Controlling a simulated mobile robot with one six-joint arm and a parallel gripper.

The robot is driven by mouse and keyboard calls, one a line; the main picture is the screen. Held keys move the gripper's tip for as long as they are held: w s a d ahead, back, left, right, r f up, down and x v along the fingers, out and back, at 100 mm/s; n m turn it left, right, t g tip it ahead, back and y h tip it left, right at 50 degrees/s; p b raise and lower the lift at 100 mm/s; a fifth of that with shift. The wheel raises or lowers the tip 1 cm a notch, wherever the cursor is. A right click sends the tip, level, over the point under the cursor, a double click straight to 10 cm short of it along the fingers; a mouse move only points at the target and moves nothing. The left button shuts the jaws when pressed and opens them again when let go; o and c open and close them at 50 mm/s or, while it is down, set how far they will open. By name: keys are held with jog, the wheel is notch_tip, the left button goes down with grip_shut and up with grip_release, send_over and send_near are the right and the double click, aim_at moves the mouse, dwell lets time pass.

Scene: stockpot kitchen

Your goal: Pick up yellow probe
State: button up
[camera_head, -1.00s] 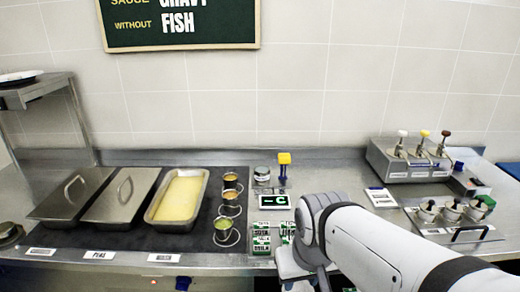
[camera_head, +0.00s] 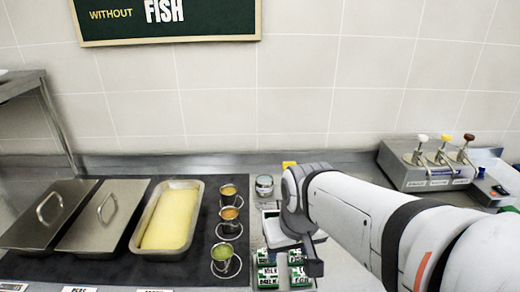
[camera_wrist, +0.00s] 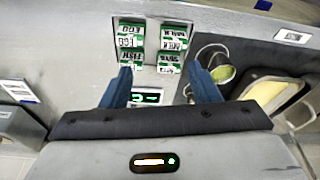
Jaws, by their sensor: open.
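The yellow probe (camera_head: 289,164) shows in the head view only as a small yellow top at the back of the counter. The rest of it is hidden behind my arm. A small display unit (camera_wrist: 148,97) shows between my fingers in the wrist view. I cannot make out the probe in the wrist view. My gripper (camera_wrist: 160,68) is open and empty, with its two blue fingers apart above the counter. In the head view my arm's end hides the area in front of the probe.
Green-and-white allergen label blocks (camera_head: 268,277) lie at the front. Left are sauce cups (camera_head: 228,215), a yellow-filled tray (camera_head: 140,236) and lidded pans (camera_head: 40,222). A round tin (camera_head: 264,185) stands beside the probe. A pump dispenser (camera_head: 403,178) stands at the right.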

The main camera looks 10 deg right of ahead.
jog(key=shift+o, duration=1.4)
jog(key=w+r+p, duration=0.1)
jog(key=w+r, duration=0.1)
jog(key=w, duration=0.6)
jog(key=shift+d+r+p, duration=0.3)
jog(key=shift+r+p, duration=0.05)
jog(key=shift+o, duration=0.4)
jog(key=w+d+p, duration=0.2)
jog(key=w+d, duration=0.1)
jog(key=w, duration=1)
jog(key=shift+d+r+t+p, duration=0.2)
jog(key=shift+d+t+p, duration=0.1)
jog(key=shift+t, duration=0.1)
jog(key=p, duration=0.3)
send_near(289, 167)
jog(key=shift+t, duration=0.4)
jog(key=f, duration=0.3)
jog(key=w+f, duration=0.1)
jog(key=f, duration=0.1)
jog(key=shift+a+f, duration=0.25)
jog(key=shift+a, duration=0.1)
jog(key=shift+w+d+f, duration=0.25)
jog(key=shift+w+f, duration=0.15)
jog(key=shift+f, duration=0.2)
jog(key=shift+d+p+x, duration=0.2)
jog(key=shift+p+x, duration=0.55)
jog(key=shift+x, duration=1)
jog(key=shift+d+p+x, duration=0.15)
jog(key=shift+p+x, duration=0.6)
jog(key=shift+x, duration=1.05)
